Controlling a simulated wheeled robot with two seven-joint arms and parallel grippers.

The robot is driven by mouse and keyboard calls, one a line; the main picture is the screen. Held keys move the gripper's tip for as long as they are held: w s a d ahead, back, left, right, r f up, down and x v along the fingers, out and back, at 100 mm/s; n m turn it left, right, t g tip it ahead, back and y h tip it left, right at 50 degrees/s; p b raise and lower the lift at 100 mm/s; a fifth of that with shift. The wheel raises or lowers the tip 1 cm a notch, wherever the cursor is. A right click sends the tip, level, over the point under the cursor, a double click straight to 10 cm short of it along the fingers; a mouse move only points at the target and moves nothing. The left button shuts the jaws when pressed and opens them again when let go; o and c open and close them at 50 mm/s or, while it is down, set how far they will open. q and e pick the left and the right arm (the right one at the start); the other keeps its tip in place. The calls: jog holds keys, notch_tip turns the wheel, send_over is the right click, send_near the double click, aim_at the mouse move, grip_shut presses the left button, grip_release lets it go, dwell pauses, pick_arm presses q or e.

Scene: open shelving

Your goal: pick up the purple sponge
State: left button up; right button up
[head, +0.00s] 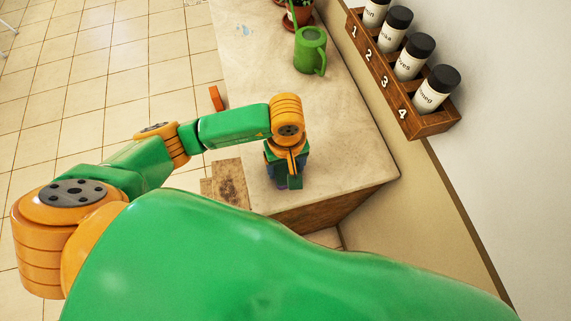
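My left gripper (288,177) points down over the light counter (335,135), close to its near edge. A small dark purple patch (281,183) shows right at the gripper's lower end. It appears to be part of the purple sponge, mostly hidden by the gripper. The fingers are small and seen from above, so I cannot tell whether they are open or shut on it. My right gripper is not in view.
A green watering can (308,50) and a potted plant (300,14) stand farther back on the counter. A numbered wooden rack (385,75) with spice jars (437,90) runs along the wall at right. The middle of the counter is clear.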

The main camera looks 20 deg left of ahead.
aim_at(286, 165)
pick_arm(q)
jog(key=c, duration=0.3)
jog(key=shift+w, duration=0.1)
jog(key=shift+r, duration=0.2)
notch_tip(286, 165, up, 3)
jog(key=shift+w+a+f+b, duration=0.15)
jog(key=shift+b, duration=0.95)
jog(key=a+r, duration=0.1)
jog(key=w+a+r+b, duration=0.1)
jog(key=r, duration=0.1)
jog(key=w+a+r, duration=0.1)
jog(key=shift+a+r, duration=0.2)
jog(key=shift+r, duration=0.15)
jog(key=w+a+r+b, duration=0.2)
jog(key=w+a+r, duration=0.2)
jog(key=a, duration=0.4)
jog(key=shift+a+r, duration=0.35)
jog(key=shift+r, duration=0.3)
